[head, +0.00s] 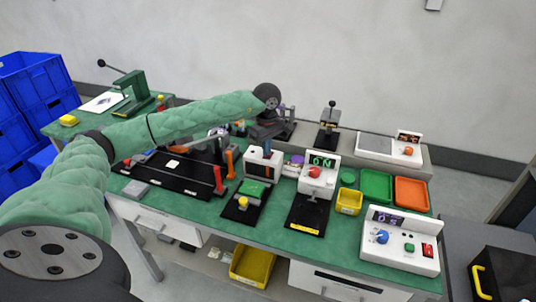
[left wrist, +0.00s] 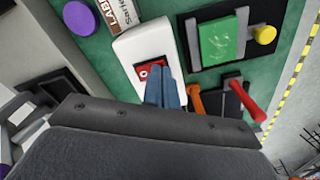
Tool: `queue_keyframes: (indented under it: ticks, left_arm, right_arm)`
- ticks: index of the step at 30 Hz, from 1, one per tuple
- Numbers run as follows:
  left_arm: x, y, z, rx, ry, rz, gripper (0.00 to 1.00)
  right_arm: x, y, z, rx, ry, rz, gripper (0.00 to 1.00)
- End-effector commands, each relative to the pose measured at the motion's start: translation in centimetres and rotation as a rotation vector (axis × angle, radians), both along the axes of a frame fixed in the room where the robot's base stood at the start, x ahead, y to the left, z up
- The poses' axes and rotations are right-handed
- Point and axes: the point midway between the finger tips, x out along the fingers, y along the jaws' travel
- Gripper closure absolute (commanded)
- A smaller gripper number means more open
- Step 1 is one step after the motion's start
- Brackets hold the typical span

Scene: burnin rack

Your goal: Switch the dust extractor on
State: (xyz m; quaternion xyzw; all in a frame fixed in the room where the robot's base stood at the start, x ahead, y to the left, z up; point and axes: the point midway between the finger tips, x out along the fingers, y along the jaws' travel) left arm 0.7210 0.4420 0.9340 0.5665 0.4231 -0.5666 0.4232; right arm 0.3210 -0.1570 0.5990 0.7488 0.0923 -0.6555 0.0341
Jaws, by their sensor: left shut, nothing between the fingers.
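A white box (head: 262,166) with a dark front stands on the green bench, and I take it to be the dust extractor. In the left wrist view the white box (left wrist: 128,48) carries a red rocker switch (left wrist: 150,68) with a white mark. My left gripper (head: 267,151) points down at the top of this box. Its blue fingers (left wrist: 160,72) are shut and empty, with the tips right beside the switch and partly covering it. I cannot tell whether they touch it. My right gripper is not in view.
A fixture with a green board (head: 254,188) and yellow knob sits in front. A white unit with a lit display and red knob (head: 315,172) stands to the right. Red and orange upright handles (head: 218,179) stand close on the left. A control box (head: 400,247) is at front right.

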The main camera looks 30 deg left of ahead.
Motion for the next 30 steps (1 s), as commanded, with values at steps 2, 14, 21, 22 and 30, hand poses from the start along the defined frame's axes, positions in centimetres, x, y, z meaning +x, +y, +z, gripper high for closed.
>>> queue_keyframes:
  ticks: [2, 14, 21, 22, 30]
  left_arm:
    - [0.0, 0.0, -0.2, 0.000, 0.000, 0.000, 1.00]
    - [0.0, 0.0, -0.2, 0.001, 0.002, 0.000, 1.00]
    - [0.0, 0.0, 1.3, 0.000, 0.000, 0.000, 1.00]
    - [0.0, 0.0, 1.5, 0.000, 0.000, 0.000, 1.00]
    - [0.0, 0.0, 3.3, 0.000, 0.000, 0.000, 1.00]
  right_arm:
    - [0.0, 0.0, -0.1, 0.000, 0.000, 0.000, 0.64]
    - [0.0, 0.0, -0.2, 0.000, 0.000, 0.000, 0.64]
    - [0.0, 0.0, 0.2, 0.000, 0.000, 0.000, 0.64]
    - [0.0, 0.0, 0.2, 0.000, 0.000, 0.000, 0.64]
    - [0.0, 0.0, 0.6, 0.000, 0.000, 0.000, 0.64]
